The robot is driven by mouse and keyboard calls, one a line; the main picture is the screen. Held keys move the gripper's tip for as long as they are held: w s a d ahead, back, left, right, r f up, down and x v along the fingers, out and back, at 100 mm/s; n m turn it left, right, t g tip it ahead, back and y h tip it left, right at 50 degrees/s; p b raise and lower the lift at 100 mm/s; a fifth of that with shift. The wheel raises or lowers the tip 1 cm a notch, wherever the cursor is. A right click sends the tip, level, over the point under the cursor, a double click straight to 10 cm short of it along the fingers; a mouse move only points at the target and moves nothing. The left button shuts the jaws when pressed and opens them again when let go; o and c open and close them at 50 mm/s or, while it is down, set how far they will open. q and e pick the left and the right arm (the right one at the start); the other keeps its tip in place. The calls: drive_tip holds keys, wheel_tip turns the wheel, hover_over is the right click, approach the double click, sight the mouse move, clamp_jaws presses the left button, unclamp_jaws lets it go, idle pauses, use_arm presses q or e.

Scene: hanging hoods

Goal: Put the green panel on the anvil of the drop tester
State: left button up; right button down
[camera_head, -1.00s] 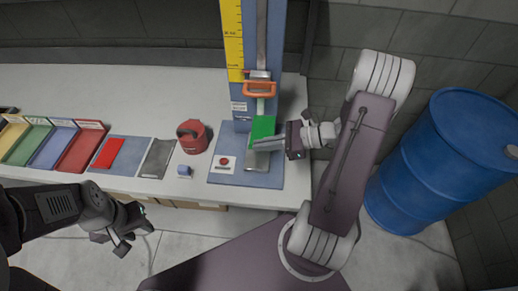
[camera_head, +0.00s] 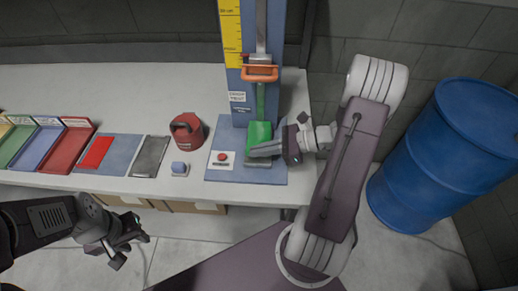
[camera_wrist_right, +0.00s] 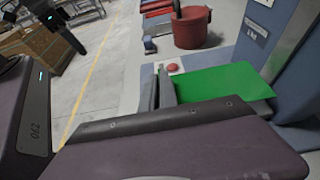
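The green panel (camera_head: 259,134) is over the silver anvil (camera_head: 257,163) of the drop tester, covering its far part; I cannot tell whether it touches the anvil. My right gripper (camera_head: 265,149) is shut on the panel's near right part, its fingers partly hiding it. In the right wrist view the panel (camera_wrist_right: 222,86) extends flat out from beside the grey finger (camera_wrist_right: 166,86). The tester's orange-handled carriage (camera_head: 259,73) is up on the rail above the anvil. My left gripper (camera_head: 128,238) hangs empty in front of the bench; its opening is unclear.
A red button (camera_head: 222,156) is on the tester's blue base (camera_head: 212,176). A red round container (camera_head: 187,131), a small blue-topped block (camera_head: 179,168), a grey plate (camera_head: 149,157) and a red panel (camera_head: 97,152) stand left. A blue barrel (camera_head: 445,155) is at right.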

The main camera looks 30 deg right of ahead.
sight(259, 158)
drive_tip(key=shift+f+b, duration=0.45)
drive_tip(key=shift+f, duration=0.85)
drive_tip(key=shift+f, duration=0.6)
drive_tip(key=c, duration=1.6)
unclamp_jaws()
drive_tip(key=shift+o, duration=0.2)
drive_tip(key=v, duration=0.9)
drive_tip(key=shift+r, duration=0.1)
